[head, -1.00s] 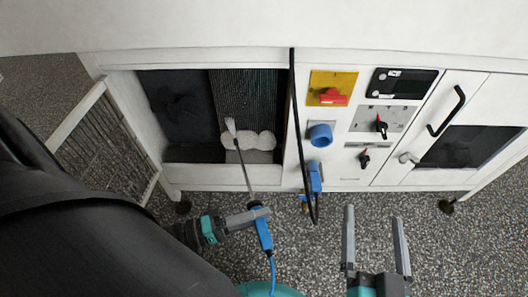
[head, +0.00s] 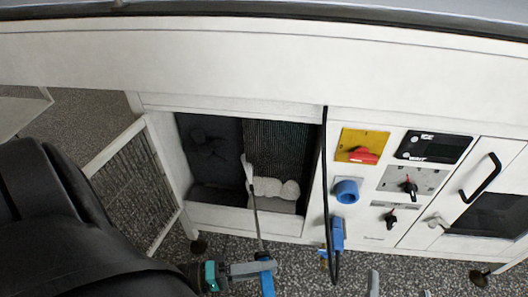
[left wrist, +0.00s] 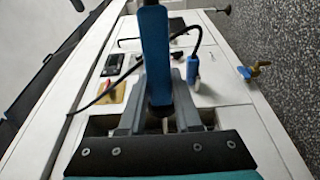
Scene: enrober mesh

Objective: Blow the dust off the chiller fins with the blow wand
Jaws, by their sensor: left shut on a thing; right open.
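My left gripper (head: 250,268) is shut on the blue handle of the blow wand (head: 266,282); the handle also shows between the fingers in the left wrist view (left wrist: 155,55). The wand's thin tube points up into the machine's open bay, its pale tip in front of the left edge of the dark ribbed chiller fins (head: 283,145). Pale grey lumpy dust (head: 275,188) lies across the lower fins, just right of the tip. I cannot tell whether the tip touches anything. My right gripper (head: 401,288) is open and empty at the bottom edge, only its fingertips showing.
A mesh panel (head: 130,180) stands swung out left of the bay. Right of it are a hanging black hose (head: 325,180), a blue socket (head: 346,191), a red switch on yellow (head: 362,150), knobs and a handled door (head: 480,180). Speckled floor lies in front.

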